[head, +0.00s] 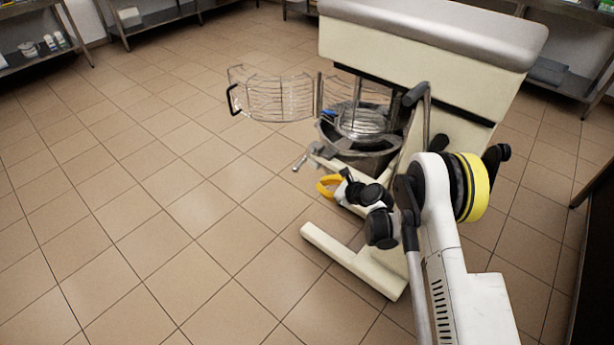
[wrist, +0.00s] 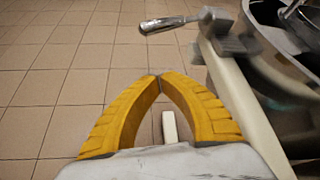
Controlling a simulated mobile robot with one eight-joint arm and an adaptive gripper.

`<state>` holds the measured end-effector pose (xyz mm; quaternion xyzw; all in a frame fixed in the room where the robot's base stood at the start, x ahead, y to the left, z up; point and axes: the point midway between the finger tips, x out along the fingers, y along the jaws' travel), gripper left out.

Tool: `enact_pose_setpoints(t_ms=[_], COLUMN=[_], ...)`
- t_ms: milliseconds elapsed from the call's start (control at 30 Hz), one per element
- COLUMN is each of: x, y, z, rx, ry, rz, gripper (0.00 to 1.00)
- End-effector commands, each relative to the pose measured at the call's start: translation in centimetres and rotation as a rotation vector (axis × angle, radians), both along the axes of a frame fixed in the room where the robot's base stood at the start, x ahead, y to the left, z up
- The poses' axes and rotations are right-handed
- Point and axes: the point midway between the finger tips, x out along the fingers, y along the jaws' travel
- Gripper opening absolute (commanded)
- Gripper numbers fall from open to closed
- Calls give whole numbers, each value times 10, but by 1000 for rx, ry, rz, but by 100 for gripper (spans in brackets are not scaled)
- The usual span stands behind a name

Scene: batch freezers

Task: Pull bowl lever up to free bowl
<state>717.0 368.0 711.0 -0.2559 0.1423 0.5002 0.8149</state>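The cream mixer (head: 420,50) stands on the floor with its steel bowl (head: 358,138) under the head. The bowl also shows at the top right of the wrist view (wrist: 270,62). A short metal lever with a rounded handle (head: 300,163) sticks out left of the bowl, from a grey clamp on the cream bowl arm; its handle shows in the wrist view (wrist: 165,24). My gripper (head: 324,187) is below and right of this handle in the head view, apart from it. In the wrist view its yellow fingertips (wrist: 158,76) meet with nothing between them.
The wire guard (head: 275,97) is swung out to the left of the bowl. A grey bent handle (head: 418,92) stands on the mixer's right side. The mixer's cream foot (head: 350,262) lies below my gripper. The tiled floor on the left is clear; shelves line the back.

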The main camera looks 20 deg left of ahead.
Motion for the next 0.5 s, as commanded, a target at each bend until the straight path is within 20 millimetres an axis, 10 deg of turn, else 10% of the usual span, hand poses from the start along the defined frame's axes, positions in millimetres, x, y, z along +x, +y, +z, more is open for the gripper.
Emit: enact_pose_setpoints(t_ms=[500], x=[42], y=[70], z=[-50], rx=[-1], ry=[-1], rz=[3], gripper=[0])
